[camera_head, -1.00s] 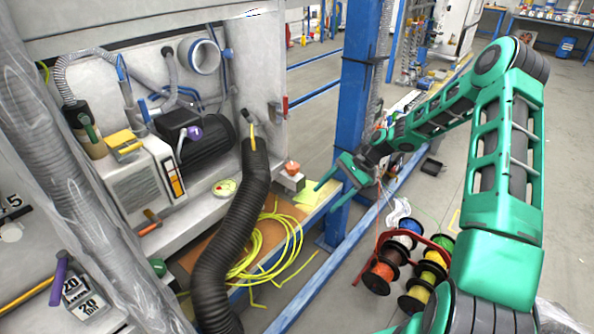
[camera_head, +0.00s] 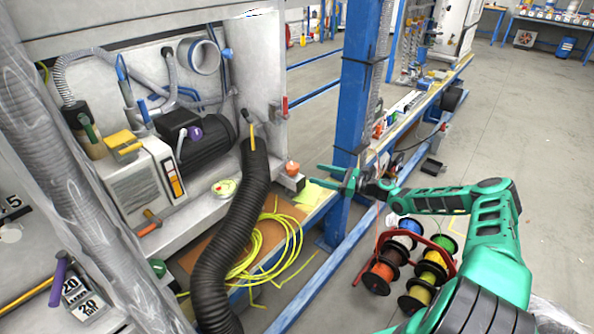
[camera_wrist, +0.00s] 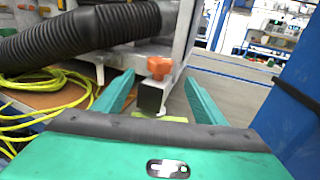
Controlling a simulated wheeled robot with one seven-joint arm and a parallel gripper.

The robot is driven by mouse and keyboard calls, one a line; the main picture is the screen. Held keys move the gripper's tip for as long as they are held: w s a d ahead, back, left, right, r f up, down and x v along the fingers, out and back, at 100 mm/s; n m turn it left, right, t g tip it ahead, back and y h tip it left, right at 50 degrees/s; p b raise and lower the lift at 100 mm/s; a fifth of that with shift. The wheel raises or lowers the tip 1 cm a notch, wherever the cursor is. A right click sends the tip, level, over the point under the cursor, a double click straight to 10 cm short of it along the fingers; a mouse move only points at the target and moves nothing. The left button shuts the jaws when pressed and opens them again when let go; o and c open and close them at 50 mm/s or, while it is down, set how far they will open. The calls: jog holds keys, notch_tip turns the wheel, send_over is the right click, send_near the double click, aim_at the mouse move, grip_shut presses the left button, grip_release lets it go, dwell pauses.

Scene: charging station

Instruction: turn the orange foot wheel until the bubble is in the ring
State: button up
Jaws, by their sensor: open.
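The orange foot wheel (camera_head: 292,168) sits on a small pale block at the right corner of the cabinet's lower shelf. In the wrist view the wheel (camera_wrist: 159,68) shows ahead, centred between the fingers, above a dark block face. A round level with a yellow-green face (camera_head: 224,187) lies on the shelf to the left; its bubble is too small to place against the ring. My gripper (camera_head: 322,180) is open and empty, right of the wheel and apart from it, with fingers pointing left toward it.
A thick black ribbed hose (camera_head: 235,235) hangs between the level and the wheel. Yellow cable coils (camera_head: 262,255) lie below. A blue post (camera_head: 356,90) stands close behind my gripper. Cable spools (camera_head: 410,265) stand on the floor to the right.

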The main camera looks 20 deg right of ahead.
aim_at(297, 166)
jog(key=x, duration=1)
jog(key=shift+w+a, duration=0.2)
jog(key=shift+w, duration=0.1)
